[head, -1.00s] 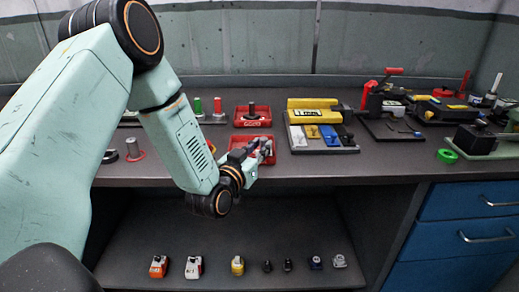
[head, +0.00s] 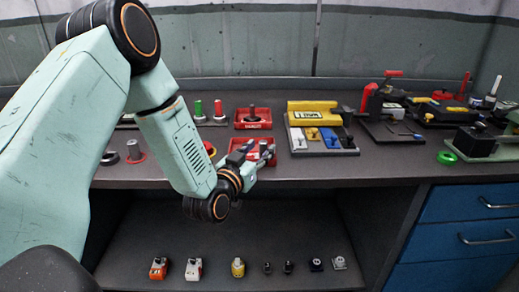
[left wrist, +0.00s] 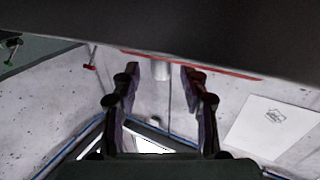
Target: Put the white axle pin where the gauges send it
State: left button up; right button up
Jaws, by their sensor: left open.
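My left gripper (head: 256,150) is open at the near red tray (head: 268,163), close to the bench's front edge. In the left wrist view its two fingers (left wrist: 160,85) are spread apart. A pale grey-white cylinder (left wrist: 161,70), perhaps the white axle pin, shows between and beyond them, apart from both, near a red rim. In the head view the gripper hides most of the near tray. A second red tray (head: 253,124) behind it holds an upright dark pin (head: 252,111) and carries a label too small to read surely. A yellow unit with a small display (head: 318,114) stands to the right.
Green (head: 198,109) and red (head: 218,107) pegs stand behind the arm. A lower shelf (head: 200,230) holds several small parts; blue drawers (head: 470,240) are at right.

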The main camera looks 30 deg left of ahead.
pick_arm(q)
jog(key=s+p, duration=0.3)
jog(key=s, duration=0.8)
jog(key=s+d+f+g+h, duration=0.1)
jog(key=s+d+f+g, duration=0.2)
jog(key=f, duration=0.2)
jog(key=s+d+f+m+g+h, duration=0.1)
jog(key=s+d+f+g, duration=0.15)
jog(key=f, duration=0.35)
jog(key=s+d+f+g+h, duration=0.1)
jog(key=s+d+f+g, duration=0.2)
jog(key=f, duration=0.2)
jog(key=s+d+f+g+y, duration=0.1)
jog(key=s+f+g, duration=0.3)
jog(key=s, duration=0.6)
jog(key=s+d+f+g, duration=0.1)
jog(key=s+f+g, duration=0.4)
jog(key=s, duration=0.5)
jog(key=shift+s+f+n+y, duration=0.25)
jog(key=shift+f+n+y, duration=0.05)
jog(key=shift+f+y, duration=0.1)
jog(key=shift+g, duration=0.25)
